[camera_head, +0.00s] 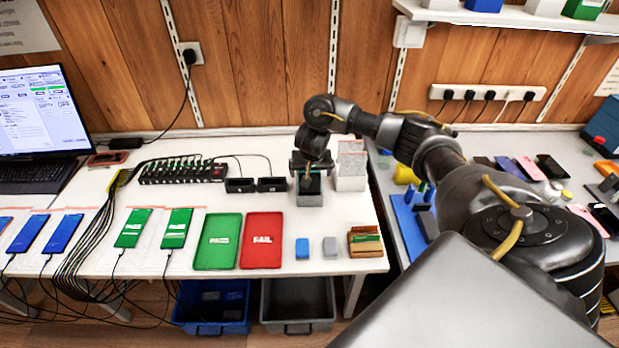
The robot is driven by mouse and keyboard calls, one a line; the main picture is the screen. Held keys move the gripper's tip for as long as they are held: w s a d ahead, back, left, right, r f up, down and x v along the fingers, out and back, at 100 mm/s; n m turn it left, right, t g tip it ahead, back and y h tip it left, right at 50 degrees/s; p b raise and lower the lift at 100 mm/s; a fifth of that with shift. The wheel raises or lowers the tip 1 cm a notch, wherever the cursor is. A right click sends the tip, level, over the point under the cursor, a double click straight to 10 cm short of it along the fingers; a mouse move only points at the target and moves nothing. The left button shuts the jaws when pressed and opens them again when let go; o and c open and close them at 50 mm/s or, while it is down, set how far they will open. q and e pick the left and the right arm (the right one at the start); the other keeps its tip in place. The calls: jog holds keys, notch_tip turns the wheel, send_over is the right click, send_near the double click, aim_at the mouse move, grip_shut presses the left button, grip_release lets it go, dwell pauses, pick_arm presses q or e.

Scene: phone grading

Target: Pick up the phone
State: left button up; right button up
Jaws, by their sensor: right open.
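My right gripper (312,172) points down over a small grey holder (310,200) at the back right of the white table. A dark phone-like item (309,184) shows in the holder's top, between or just below the fingers. The fingers partly hide it, and I cannot tell whether they touch it. The gripper is open. Two phones with green screens (133,228) (176,228) and two with blue screens (63,233) (27,233) lie cabled on the left. My left gripper is out of view.
A green mat (218,241) and a red FAIL mat (262,240) lie at the table's front. White card boxes (351,170) stand right beside the gripper. Several loose phones (530,168) lie on the right table.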

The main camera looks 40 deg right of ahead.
jog(key=shift+f+b, duration=0.25)
jog(key=shift+b, duration=0.05)
jog(key=b+x, duration=0.1)
jog(key=x, duration=0.3)
jog(key=shift+w+f+b, duration=0.25)
jog(key=shift+w+b, duration=0.1)
jog(key=shift+s, duration=0.1)
jog(key=shift+c, duration=0.6)
jog(key=c, duration=1.1)
jog(key=shift+o, duration=0.2)
notch_tip(320, 180, up, 10)
jog(key=p, duration=0.4)
